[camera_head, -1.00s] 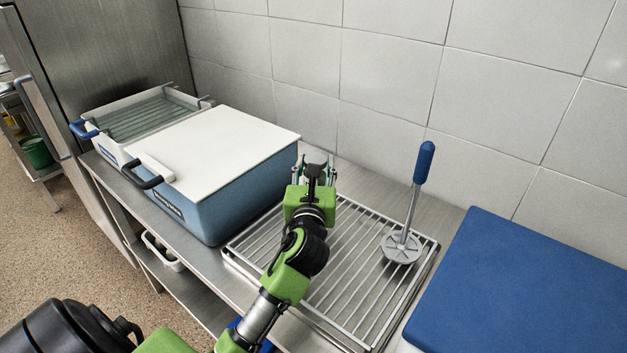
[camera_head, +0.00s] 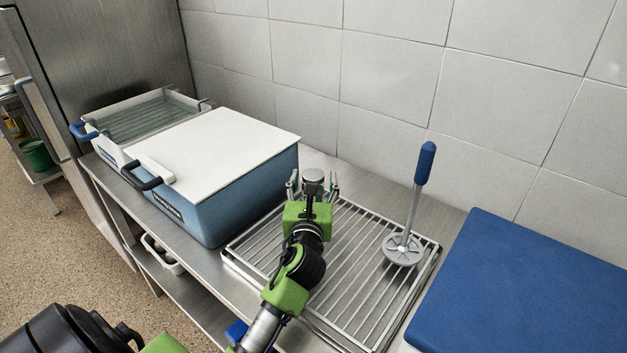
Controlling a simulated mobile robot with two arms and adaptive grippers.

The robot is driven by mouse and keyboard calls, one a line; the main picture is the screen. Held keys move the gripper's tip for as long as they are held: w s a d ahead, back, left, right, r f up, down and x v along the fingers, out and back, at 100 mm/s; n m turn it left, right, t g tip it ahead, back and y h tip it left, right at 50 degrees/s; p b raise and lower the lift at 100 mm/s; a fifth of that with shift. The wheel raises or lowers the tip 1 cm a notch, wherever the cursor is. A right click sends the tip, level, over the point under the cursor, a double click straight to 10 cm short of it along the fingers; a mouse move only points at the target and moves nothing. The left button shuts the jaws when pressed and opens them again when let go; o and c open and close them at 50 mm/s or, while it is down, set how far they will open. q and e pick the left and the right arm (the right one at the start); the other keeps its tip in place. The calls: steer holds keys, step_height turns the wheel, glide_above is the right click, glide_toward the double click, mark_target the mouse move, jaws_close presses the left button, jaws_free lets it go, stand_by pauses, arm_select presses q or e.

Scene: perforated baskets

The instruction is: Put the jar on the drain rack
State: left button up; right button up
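The jar shows as a small round grey top (camera_head: 313,175) at the back left corner of the drain rack (camera_head: 372,300). Its lower part is hidden behind my gripper, so I cannot see whether its base touches the bars. My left gripper (camera_head: 313,185) is at the jar, its fingers spread wide on either side of the grey top. The rack is a metal grid over a tray on the steel counter. My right gripper is not in view.
A masher with a blue handle (camera_head: 425,163) stands upright on the rack's right side. A blue box with a white lid (camera_head: 215,150) is at the left, before an open basket (camera_head: 95,122). The tiled wall is behind.

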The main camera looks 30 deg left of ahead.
arm_select(q)
steer(key=shift+r, duration=0.15)
steer(key=b+v, duration=0.1)
steer(key=v, duration=1)
steer(key=shift+s+d, duration=0.2)
steer(key=shift+s, duration=0.25)
steer(key=shift+r, duration=0.1)
